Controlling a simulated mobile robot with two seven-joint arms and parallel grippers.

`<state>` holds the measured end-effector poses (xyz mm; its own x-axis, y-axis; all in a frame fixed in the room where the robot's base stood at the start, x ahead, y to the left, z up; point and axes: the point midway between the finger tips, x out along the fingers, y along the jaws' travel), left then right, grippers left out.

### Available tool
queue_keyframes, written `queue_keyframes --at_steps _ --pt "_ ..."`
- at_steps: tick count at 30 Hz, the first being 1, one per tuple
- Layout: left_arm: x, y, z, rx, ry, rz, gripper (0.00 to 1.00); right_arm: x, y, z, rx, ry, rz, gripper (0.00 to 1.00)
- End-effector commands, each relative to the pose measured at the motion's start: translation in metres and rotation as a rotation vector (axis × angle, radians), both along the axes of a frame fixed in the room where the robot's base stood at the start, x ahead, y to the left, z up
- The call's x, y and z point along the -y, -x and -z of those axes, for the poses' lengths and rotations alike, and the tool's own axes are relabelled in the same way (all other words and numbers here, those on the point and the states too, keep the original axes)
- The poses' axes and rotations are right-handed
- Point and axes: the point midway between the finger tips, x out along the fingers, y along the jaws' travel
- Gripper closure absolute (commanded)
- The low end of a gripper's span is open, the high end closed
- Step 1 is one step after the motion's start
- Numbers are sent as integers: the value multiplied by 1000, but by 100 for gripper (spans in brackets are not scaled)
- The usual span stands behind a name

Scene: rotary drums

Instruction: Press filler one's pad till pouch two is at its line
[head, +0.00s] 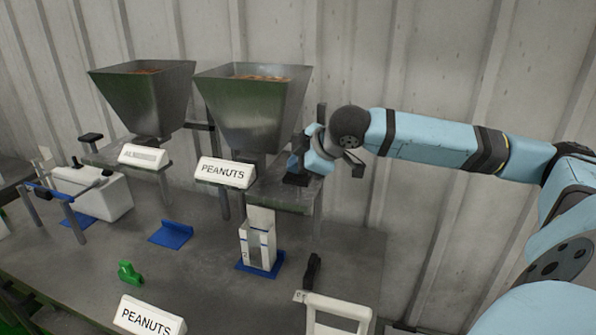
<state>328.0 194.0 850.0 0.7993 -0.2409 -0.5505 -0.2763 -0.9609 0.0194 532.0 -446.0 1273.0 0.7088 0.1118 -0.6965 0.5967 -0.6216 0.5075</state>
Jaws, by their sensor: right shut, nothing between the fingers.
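Two steel hoppers stand at the back, each holding brownish contents: a left one (147,100) with a sign whose word is hard to read, and a right one (252,110) with a PEANUTS sign (226,172). No filler number is legible. A black pad (296,179) is beside the right hopper. My right gripper (303,167) is shut and empty, right at this pad; I cannot tell whether it touches. A white pouch (257,246) marked 2, with blue lines, stands upright below the right hopper on a blue mat (277,269). Its fill level cannot be read. My left gripper is out of view.
Another black pad (90,138) is by the left hopper. An empty blue mat (171,234), a green piece (129,272) and a front PEANUTS sign (147,316) are on the table. A white machine (112,195) is left; a white frame (337,306) is front right.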

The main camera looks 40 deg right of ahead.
Motion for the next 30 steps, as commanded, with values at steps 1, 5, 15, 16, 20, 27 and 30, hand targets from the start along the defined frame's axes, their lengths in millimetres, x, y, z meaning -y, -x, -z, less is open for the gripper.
queue_keyframes --at_steps 1,5,15,16,20,27,30 --pt "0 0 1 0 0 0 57 0 0 2 -2 0 -1 100" --pt "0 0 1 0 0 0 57 0 0 4 -3 0 0 100" --pt "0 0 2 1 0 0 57 0 0 8 -2 0 -1 100" --pt "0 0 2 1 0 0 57 0 0 8 -2 0 -1 100" --pt "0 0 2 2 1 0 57 0 0 10 -2 0 -1 100" --pt "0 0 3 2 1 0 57 0 0 13 -2 0 -1 100" --pt "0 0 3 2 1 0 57 0 0 14 -2 0 -1 100"
